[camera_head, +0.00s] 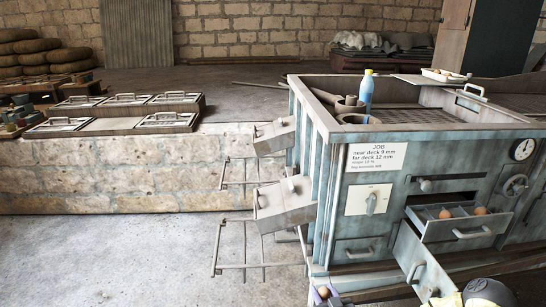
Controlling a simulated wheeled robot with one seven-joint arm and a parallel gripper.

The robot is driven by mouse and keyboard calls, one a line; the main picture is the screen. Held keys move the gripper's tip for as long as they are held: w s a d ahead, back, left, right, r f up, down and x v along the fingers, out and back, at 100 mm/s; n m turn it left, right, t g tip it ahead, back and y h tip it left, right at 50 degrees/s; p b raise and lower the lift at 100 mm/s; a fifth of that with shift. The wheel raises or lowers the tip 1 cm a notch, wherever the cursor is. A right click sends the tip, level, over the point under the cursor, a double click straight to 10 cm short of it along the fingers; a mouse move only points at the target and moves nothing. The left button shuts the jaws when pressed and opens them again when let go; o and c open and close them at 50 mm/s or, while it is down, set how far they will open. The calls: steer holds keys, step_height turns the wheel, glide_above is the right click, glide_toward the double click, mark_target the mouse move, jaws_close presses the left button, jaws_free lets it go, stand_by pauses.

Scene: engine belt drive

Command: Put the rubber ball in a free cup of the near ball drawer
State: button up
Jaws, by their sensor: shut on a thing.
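An open drawer (463,229) with compartments sticks out of the front of the blue-grey bench at right. Brown-orange balls show in it, one at left (445,213) and one at right (480,210). I cannot tell which drawer is the near ball drawer. A dark rounded, yellow-edged part of my arm shows at the bottom right edge. My gripper's jaws and anything in them are out of the picture.
A small orange ball (323,292) lies at the bench's lower left corner. A blue bottle (367,92) stands on the bench top (430,120). Tilted metal boxes (285,204) and wire racks (240,265) stick out at the bench's left. The floor (110,260) at left is clear.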

mark_target(327, 296)
steer(key=shift+m+h, duration=0.7)
steer(key=shift+h, duration=0.2)
steer(key=r+p, duration=0.2)
steer(key=p, duration=0.1)
steer(key=s+r+p, duration=0.1)
steer(key=r+p, duration=0.1)
steer(key=p, duration=0.1)
steer(key=r+p, duration=0.2)
steer(key=p, duration=0.2)
steer(key=shift+s+d+r, duration=0.3)
steer(key=shift+s+r, duration=0.05)
steer(key=shift+s, duration=0.05)
steer(key=s+a+r+m+h+p, duration=0.1)
steer(key=s+r+h+p, duration=0.1)
steer(key=r+p, duration=0.5)
steer(key=s+p, duration=0.1)
steer(key=p, duration=0.4)
steer(key=shift+s, duration=0.35)
steer(key=shift+f, duration=0.1)
steer(key=shift+w+d, duration=0.1)
steer(key=shift+d, duration=0.15)
